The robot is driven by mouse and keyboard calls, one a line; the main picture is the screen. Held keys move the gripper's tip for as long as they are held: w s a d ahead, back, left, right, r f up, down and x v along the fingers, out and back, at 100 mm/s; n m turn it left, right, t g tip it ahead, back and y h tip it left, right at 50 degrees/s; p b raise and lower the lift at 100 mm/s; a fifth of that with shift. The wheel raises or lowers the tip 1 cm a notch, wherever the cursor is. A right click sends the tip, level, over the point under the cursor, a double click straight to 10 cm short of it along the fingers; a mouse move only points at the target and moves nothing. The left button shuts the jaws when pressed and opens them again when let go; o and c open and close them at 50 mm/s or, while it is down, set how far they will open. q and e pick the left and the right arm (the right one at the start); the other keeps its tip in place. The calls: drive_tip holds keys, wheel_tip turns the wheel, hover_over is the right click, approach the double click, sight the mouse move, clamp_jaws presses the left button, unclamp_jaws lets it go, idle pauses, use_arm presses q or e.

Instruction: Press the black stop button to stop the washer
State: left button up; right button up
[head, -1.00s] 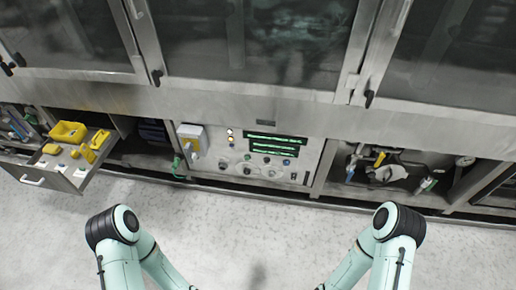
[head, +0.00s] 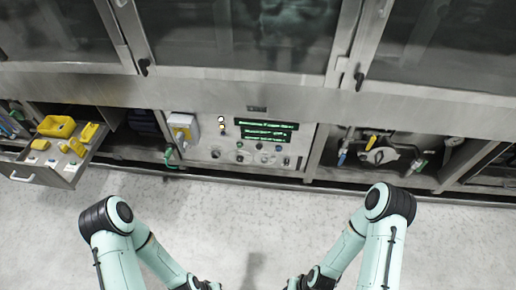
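The washer's control panel (head: 245,146) is set in the lower front, below the glass doors. It has a dark display (head: 266,131) with green lines and a row of small round knobs and buttons (head: 240,157) beneath it. Several of these look dark, and they are too small to tell which one is the black stop button. My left arm comes in from the lower left and my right arm from the lower right. Both end at the bottom edge, well short of the panel. The fingertips of both grippers are out of view.
An open drawer (head: 50,172) with yellow items (head: 57,126) juts out at the left. A white and yellow box (head: 183,128) with a green hose is left of the panel. Grey floor (head: 240,215) in front is clear.

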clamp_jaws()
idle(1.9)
